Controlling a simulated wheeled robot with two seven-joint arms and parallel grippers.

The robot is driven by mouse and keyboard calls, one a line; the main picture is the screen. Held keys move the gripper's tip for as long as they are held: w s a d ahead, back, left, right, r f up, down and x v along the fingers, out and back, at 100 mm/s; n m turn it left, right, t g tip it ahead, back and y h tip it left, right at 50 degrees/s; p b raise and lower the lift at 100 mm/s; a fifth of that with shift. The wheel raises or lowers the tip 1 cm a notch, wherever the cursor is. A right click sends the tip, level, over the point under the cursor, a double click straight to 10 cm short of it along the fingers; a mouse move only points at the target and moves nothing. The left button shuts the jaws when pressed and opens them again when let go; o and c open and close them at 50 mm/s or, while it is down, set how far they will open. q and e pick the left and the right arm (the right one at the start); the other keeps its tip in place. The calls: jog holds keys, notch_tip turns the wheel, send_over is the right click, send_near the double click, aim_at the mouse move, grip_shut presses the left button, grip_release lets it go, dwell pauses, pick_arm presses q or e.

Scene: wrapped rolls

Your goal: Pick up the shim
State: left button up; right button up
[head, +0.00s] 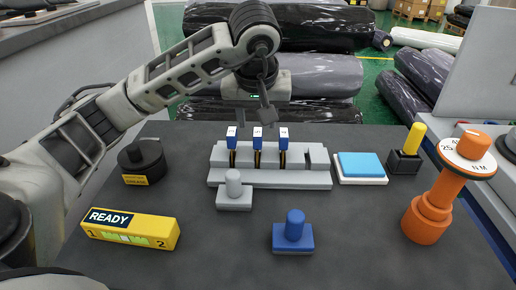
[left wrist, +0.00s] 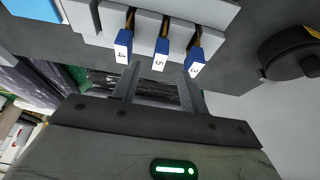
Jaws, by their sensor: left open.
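Three upright pieces with blue tops, white number labels and dark and yellow lower parts stand in slots of a grey rack (head: 235,178). They are the left piece (head: 232,141), middle piece (head: 257,141) and right piece (head: 283,141). I cannot tell for certain which piece is the shim. My left gripper (head: 255,113) is open and empty just above the rack. In the left wrist view its fingers (left wrist: 158,84) stand apart, roughly either side of the middle piece.
On the dark table are a grey knobbed block (head: 234,200), blue knobbed block (head: 293,240), yellow READY box (head: 130,229), black round container (head: 142,164), blue pad (head: 361,164), yellow peg in a black base (head: 409,150) and tall orange tool (head: 429,215). Wrapped rolls (head: 325,75) lie behind.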

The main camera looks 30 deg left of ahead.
aim_at(258, 133)
pick_arm(q)
jog(key=x, duration=0.6)
jog(key=shift+w+a+f+p, duration=0.1)
jog(key=shift+w+f+p, duration=0.05)
jog(key=shift+f+p, duration=0.15)
jog(key=shift+r, duration=0.1)
grip_shut()
